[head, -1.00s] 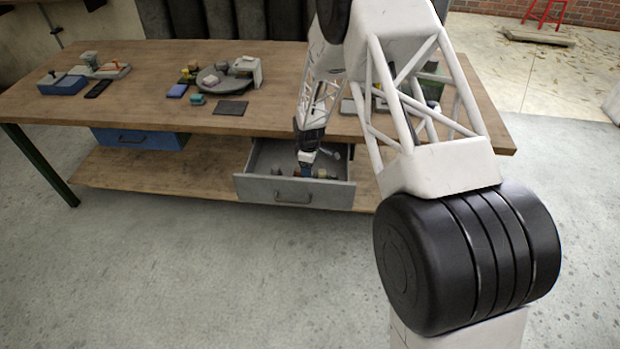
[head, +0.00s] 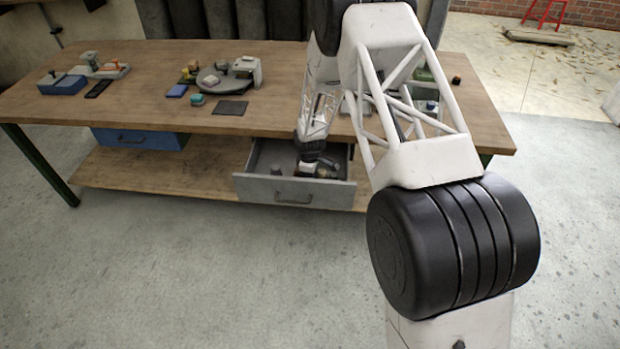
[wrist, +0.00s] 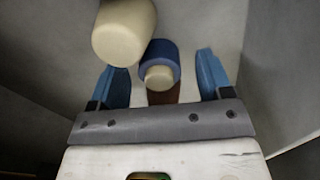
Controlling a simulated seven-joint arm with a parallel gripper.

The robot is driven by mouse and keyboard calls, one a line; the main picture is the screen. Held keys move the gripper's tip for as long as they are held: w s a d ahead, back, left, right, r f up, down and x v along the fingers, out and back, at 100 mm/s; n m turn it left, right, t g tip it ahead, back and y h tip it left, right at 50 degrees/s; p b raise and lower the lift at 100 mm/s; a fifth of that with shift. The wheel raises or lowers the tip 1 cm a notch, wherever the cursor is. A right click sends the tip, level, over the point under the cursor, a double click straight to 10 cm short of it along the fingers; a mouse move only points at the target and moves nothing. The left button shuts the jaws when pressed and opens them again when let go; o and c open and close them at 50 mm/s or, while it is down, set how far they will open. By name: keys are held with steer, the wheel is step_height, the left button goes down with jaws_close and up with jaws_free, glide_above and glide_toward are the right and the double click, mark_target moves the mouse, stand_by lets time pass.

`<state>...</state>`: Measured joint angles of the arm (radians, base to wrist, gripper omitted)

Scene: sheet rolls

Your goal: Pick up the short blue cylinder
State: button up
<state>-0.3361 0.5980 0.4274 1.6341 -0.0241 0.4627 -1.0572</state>
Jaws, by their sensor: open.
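The short blue cylinder (wrist: 160,53) shows in the wrist view near the middle, inside the drawer, with a small cream piece (wrist: 158,77) in front of it. My gripper (wrist: 159,63) is open, its two blue fingers on either side of the blue cylinder with visible gaps. Nothing is held. Whether the fingers are level with the cylinder or above it, I cannot tell. In the head view my gripper (head: 309,164) reaches down into the open grey drawer (head: 290,192), and the blue cylinder cannot be made out there.
A larger cream cylinder (wrist: 124,30) is close to the left finger. A brown piece (wrist: 163,96) lies between the fingers near the palm. The drawer walls rise on both sides. The workbench top (head: 275,125) overhangs the drawer, and a closed blue drawer (head: 138,138) is to the left.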

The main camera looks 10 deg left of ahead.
steer(key=shift+c, duration=0.3)
steer(key=c, duration=1)
steer(key=shift+c, duration=0.2)
steer(key=shift+r, duration=5)
